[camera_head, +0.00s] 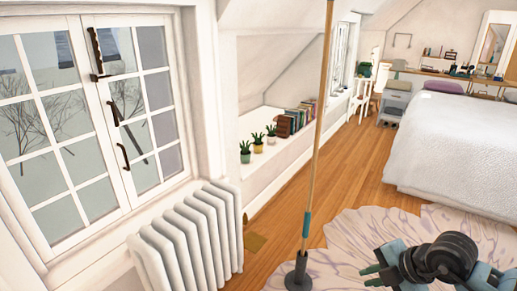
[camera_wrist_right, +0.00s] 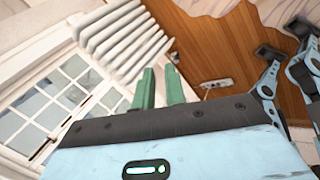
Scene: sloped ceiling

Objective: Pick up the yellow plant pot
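Three small potted plants stand in a row on the white ledge (camera_head: 275,165) past the radiator in the head view. The nearest pot (camera_head: 245,157) looks yellow-green. The middle pot (camera_head: 258,148) looks pale yellow, and the farthest pot (camera_head: 271,140) looks white. They are small, so their exact colours are hard to tell. My right gripper (camera_head: 371,275) is at the lower right, far from the pots, with its fingers toward the left. In the right wrist view its green fingers (camera_wrist_right: 161,72) are apart with nothing between them. My left gripper is not in view.
A tall wooden pole (camera_head: 312,150) on a dark round base stands between my right gripper and the ledge. A white radiator (camera_head: 190,240) stands under the window. Books (camera_head: 296,118) are beyond the pots. A bed (camera_head: 455,150) is at right. Wooden floor (camera_head: 345,180) is open between.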

